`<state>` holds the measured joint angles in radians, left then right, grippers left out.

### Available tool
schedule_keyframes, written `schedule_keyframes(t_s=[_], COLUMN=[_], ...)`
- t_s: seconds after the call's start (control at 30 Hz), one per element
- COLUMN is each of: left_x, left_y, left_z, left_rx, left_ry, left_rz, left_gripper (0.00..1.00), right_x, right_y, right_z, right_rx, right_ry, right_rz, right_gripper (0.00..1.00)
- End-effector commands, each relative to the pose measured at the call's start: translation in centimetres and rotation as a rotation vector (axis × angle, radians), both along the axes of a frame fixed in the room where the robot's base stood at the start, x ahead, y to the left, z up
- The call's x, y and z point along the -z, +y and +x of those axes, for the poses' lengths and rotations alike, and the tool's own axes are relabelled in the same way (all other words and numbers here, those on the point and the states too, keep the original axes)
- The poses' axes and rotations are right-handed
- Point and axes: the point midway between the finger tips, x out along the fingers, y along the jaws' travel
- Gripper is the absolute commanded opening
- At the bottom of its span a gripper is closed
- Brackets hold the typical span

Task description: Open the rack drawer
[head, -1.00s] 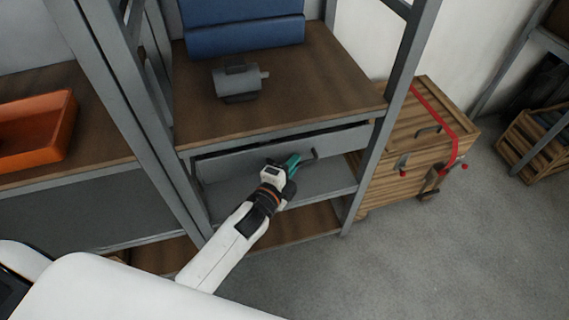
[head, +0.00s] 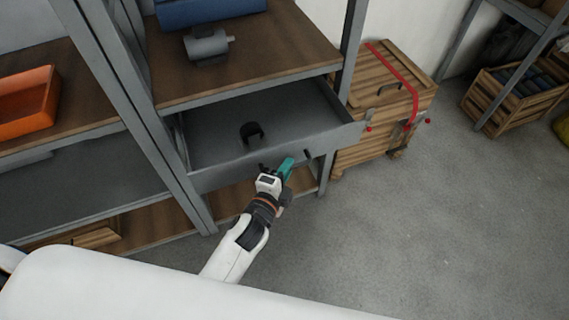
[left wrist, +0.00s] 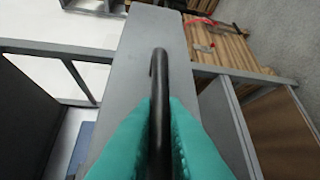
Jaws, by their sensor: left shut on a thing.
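The grey rack drawer (head: 215,178) is pulled well out from under the rack's wooden shelf in the head view. A dark curved object (head: 252,132) lies inside it. My left gripper (head: 285,168) is at the drawer's front, its teal fingers shut on the dark drawer handle. In the left wrist view the black handle bar (left wrist: 159,75) runs between the two teal fingers (left wrist: 160,140), with the grey drawer front (left wrist: 150,40) behind it. The gripper hides part of the handle in the head view. My right gripper is not in view.
A grey cylindrical part (head: 206,44) and a blue case (head: 205,10) are on the shelf above. An orange bin (head: 28,100) sits on the left shelf. A wooden crate with a red strap (head: 385,95) stands right of the rack. The floor (head: 420,220) in front is clear.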

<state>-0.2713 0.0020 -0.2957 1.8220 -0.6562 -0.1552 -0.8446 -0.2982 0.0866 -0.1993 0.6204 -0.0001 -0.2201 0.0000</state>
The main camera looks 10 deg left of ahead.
Motion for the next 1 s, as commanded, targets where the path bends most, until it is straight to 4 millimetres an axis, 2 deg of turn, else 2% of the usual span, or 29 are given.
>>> schedule_keyframes(t_s=[0.37,0.4,0.5,0.83,1.0], left_x=[0.1,0.1,0.1,0.0,-0.2], left_y=[0.0,0.0,0.0,0.0,0.4], left_z=[-0.1,-0.1,-0.1,-0.3,-2.4], left_rx=[-0.002,-0.002,-0.001,0.000,0.000], left_ry=[0.002,0.002,0.001,0.001,0.002], left_rz=[0.002,0.002,0.001,0.000,-0.001], left_gripper=[0.00,0.16,0.32,0.33,0.33], right_x=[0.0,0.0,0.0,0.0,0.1], right_y=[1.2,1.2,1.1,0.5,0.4], right_z=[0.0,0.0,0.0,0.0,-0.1], right_rx=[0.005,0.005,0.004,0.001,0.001], right_ry=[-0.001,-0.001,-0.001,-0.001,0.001], right_rz=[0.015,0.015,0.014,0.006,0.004], right_gripper=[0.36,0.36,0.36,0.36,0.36])
